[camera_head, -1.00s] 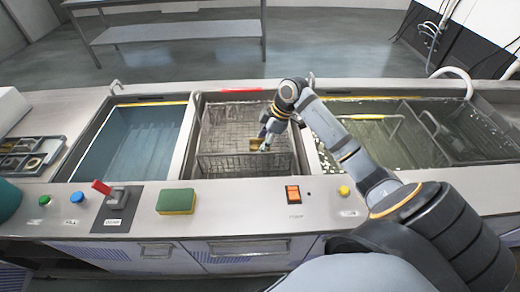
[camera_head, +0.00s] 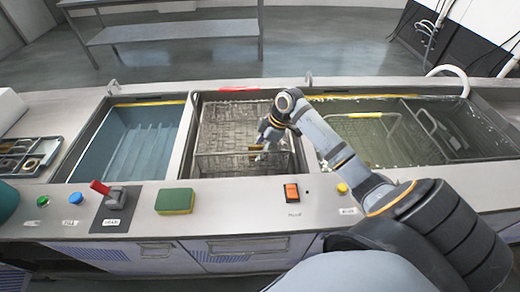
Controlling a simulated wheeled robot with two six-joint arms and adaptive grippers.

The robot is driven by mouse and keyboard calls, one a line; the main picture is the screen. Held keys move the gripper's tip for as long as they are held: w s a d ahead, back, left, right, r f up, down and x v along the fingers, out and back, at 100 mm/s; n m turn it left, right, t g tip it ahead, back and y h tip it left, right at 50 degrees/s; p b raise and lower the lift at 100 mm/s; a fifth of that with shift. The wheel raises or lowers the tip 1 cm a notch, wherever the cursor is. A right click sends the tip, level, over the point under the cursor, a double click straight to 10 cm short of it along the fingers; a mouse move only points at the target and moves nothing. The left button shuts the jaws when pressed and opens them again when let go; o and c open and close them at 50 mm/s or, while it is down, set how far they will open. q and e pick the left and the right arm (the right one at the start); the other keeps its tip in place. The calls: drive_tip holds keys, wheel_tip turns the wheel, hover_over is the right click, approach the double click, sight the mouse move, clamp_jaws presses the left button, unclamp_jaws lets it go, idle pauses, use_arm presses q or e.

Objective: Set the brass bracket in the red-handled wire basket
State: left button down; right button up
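The red-handled wire basket (camera_head: 222,163) sits in the middle bay of the counter, its red handle (camera_head: 240,89) at the far edge. My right gripper (camera_head: 259,148) reaches down over the basket near its front wall, right of the middle. It appears shut on the brass bracket (camera_head: 255,149), a small gold piece at its fingertips. The fingers are small and partly hidden by the wrist. I cannot tell whether the bracket touches the basket. My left gripper is out of view.
A blue-grey tank (camera_head: 140,140) lies to the left and a liquid-filled tank with another wire basket (camera_head: 370,140) to the right. A parts tray (camera_head: 27,157) is at far left.

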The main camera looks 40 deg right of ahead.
drive_tip(key=shift+r, duration=0.1)
drive_tip(key=v, duration=1.2)
drive_tip(key=shift+s, duration=0.15)
